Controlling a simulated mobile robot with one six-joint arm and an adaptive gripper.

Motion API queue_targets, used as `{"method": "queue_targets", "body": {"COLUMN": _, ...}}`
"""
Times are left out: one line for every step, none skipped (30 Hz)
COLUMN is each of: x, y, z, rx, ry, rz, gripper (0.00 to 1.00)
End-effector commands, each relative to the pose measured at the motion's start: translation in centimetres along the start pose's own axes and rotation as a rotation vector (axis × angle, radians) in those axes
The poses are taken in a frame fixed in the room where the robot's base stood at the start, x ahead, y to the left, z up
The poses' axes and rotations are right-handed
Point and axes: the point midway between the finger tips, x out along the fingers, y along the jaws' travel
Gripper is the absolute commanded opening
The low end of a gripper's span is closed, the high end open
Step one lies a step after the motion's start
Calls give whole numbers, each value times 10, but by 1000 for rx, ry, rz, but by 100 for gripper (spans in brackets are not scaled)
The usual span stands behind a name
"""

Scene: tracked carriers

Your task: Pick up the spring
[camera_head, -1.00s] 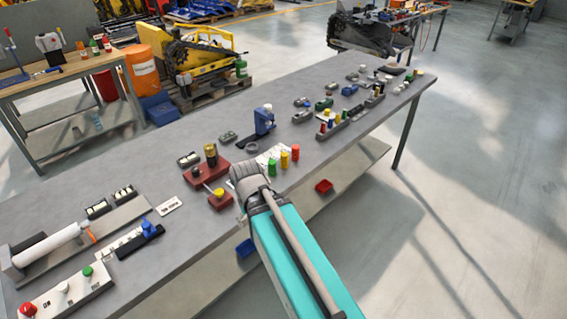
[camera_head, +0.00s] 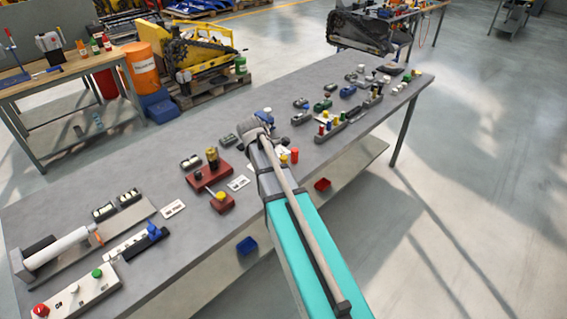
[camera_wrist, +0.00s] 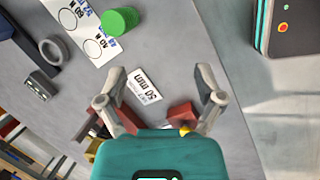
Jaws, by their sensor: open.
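I cannot make out a spring for certain in either view. In the wrist view my gripper (camera_wrist: 160,80) is open and empty above the grey bench, its two fingers spread wide. A white card with "50 mm" print (camera_wrist: 144,87) lies on the bench between and below the fingers.
The wrist view shows a green cylinder (camera_wrist: 119,20) on a printed strip and a grey ring (camera_wrist: 53,49). In the head view, red blocks (camera_head: 207,177) stand left of my arm and a grey rack (camera_head: 345,125) stands right. The bench (camera_head: 120,165) has bare patches.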

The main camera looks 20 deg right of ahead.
Motion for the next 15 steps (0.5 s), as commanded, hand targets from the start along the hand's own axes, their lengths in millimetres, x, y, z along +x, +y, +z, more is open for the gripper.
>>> {"method": "queue_targets", "body": {"x": -3, "y": 16, "z": 7, "rx": -70, "ry": -13, "rz": 7, "gripper": 86}}
{"method": "queue_targets", "body": {"x": -4, "y": 22, "z": 10, "rx": -114, "ry": -21, "rz": 10, "gripper": 86}}
{"method": "queue_targets", "body": {"x": -4, "y": 30, "z": 15, "rx": -172, "ry": -33, "rz": 13, "gripper": 86}}
{"method": "queue_targets", "body": {"x": -4, "y": 36, "z": 19, "rx": -213, "ry": -41, "rz": 15, "gripper": 86}}
{"method": "queue_targets", "body": {"x": -5, "y": 41, "z": 22, "rx": -254, "ry": -49, "rz": 17, "gripper": 86}}
{"method": "queue_targets", "body": {"x": -5, "y": 47, "z": 26, "rx": -304, "ry": -59, "rz": 19, "gripper": 86}}
{"method": "queue_targets", "body": {"x": -5, "y": 52, "z": 29, "rx": -340, "ry": -66, "rz": 21, "gripper": 86}}
{"method": "queue_targets", "body": {"x": -6, "y": 56, "z": 32, "rx": -373, "ry": -73, "rz": 21, "gripper": 86}}
{"method": "queue_targets", "body": {"x": -6, "y": 61, "z": 35, "rx": -411, "ry": -81, "rz": 22, "gripper": 86}}
{"method": "queue_targets", "body": {"x": -6, "y": 64, "z": 37, "rx": -438, "ry": -86, "rz": 22, "gripper": 86}}
{"method": "queue_targets", "body": {"x": -6, "y": 66, "z": 38, "rx": -461, "ry": -90, "rz": 22, "gripper": 86}}
{"method": "queue_targets", "body": {"x": -6, "y": 69, "z": 41, "rx": -488, "ry": -96, "rz": 21, "gripper": 86}}
{"method": "queue_targets", "body": {"x": -6, "y": 71, "z": 42, "rx": -504, "ry": -100, "rz": 21, "gripper": 86}}
{"method": "queue_targets", "body": {"x": -6, "y": 72, "z": 43, "rx": -518, "ry": -103, "rz": 21, "gripper": 86}}
{"method": "queue_targets", "body": {"x": -6, "y": 74, "z": 44, "rx": -532, "ry": -106, "rz": 20, "gripper": 86}}
